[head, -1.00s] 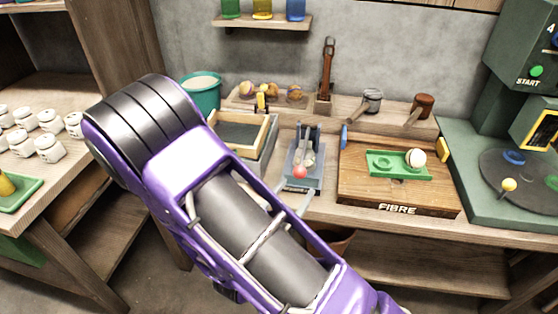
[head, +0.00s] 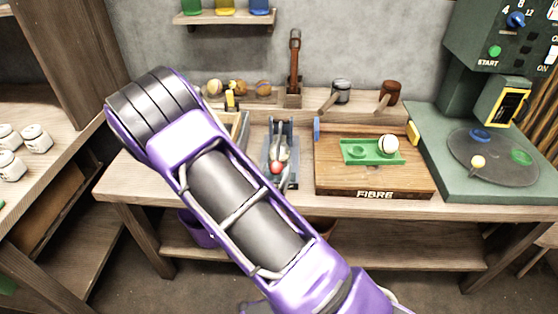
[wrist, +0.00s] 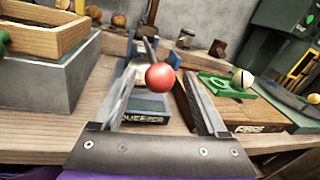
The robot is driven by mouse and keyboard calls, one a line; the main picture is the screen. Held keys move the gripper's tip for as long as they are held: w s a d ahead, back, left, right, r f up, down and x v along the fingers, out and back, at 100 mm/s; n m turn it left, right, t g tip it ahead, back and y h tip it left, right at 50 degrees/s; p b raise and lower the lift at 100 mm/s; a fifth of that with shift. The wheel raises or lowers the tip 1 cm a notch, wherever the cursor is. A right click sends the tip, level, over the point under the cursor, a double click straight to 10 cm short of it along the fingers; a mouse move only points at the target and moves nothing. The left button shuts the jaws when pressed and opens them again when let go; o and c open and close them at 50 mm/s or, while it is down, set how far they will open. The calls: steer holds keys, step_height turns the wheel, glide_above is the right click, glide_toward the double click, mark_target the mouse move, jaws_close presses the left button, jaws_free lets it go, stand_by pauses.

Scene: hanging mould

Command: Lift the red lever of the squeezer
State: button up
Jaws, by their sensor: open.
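The squeezer (head: 271,175) is a blue-grey press on the workbench, left of the wooden FIBRE board. Its lever ends in a red ball (head: 276,167), which points toward me in the head view. In the wrist view the red ball (wrist: 160,77) is large and appears between the two fingers of my gripper (wrist: 160,88). The squeezer's labelled base (wrist: 146,112) shows below the ball. My gripper is open, with a finger on either side and a gap to the ball. In the head view my purple arm hides the gripper.
The wooden FIBRE board (head: 330,178) holds a green tray (head: 352,152) with a white-and-dark ball (head: 388,146). A wooden-framed box (wrist: 28,62) stands close on the left. Mallets (head: 388,94) lie behind. A green machine (head: 470,188) stands at the right.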

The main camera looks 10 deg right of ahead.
mark_target(279, 143)
steer(key=x, duration=0.4)
steer(key=shift+w+d, duration=0.15)
steer(key=shift+w, duration=0.2)
jaws_close()
stand_by(1.2)
